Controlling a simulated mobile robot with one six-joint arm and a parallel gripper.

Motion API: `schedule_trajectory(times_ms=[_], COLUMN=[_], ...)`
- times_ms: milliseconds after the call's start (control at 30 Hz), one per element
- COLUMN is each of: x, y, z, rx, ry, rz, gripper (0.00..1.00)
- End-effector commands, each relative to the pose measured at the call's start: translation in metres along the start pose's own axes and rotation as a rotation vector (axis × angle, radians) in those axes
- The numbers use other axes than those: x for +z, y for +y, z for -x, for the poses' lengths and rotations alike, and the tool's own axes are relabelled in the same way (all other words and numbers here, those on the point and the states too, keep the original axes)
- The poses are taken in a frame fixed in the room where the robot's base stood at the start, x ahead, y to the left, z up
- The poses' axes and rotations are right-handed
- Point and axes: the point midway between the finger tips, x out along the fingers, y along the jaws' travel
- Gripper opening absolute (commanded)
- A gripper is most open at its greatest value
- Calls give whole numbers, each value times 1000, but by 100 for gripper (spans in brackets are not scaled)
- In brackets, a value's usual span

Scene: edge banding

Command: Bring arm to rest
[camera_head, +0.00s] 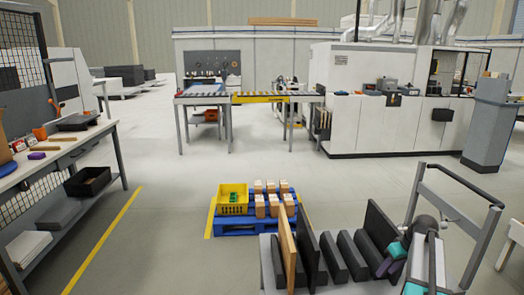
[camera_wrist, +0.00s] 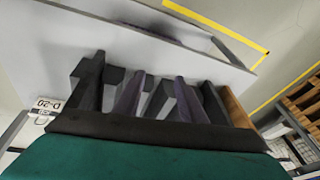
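My arm (camera_head: 428,250) is folded at the lower right of the head view, over the right end of a cart. My gripper (camera_head: 391,261), with purple and teal parts, points down to the left near the cart's rack. It is small and partly hidden here, so its fingers cannot be made out. In the wrist view, a teal part of my arm fills the bottom edge, with a dark bar above it. Purplish shapes there blend with the rack, so I cannot tell whether the fingers are open or shut.
The cart's dark slotted rack (camera_head: 352,257) holds a wooden panel (camera_head: 288,249) and dark panels (camera_head: 307,247). A blue pallet (camera_head: 232,227) bears a yellow crate (camera_head: 232,207) and several wooden blocks. A workbench (camera_head: 88,139) stands left, a large white machine behind. Open floor lies between.

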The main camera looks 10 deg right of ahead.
Motion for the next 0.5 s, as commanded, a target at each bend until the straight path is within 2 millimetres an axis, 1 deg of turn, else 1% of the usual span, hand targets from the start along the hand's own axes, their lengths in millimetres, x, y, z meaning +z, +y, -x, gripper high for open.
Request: schedule_trajectory(times_ms=[33, 100, 267, 300, 500], x=[0, 0, 7, 10, 33], y=[-20, -42, -92, -105, -167], z=[-21, -46, -98, -111, -168], rx=[-23, -50, -102, -115, -165], ry=[-22, -49, -110, -127, -210], rz=[20, 44, 94, 107, 154], gripper=[37, 37, 37, 37, 37])
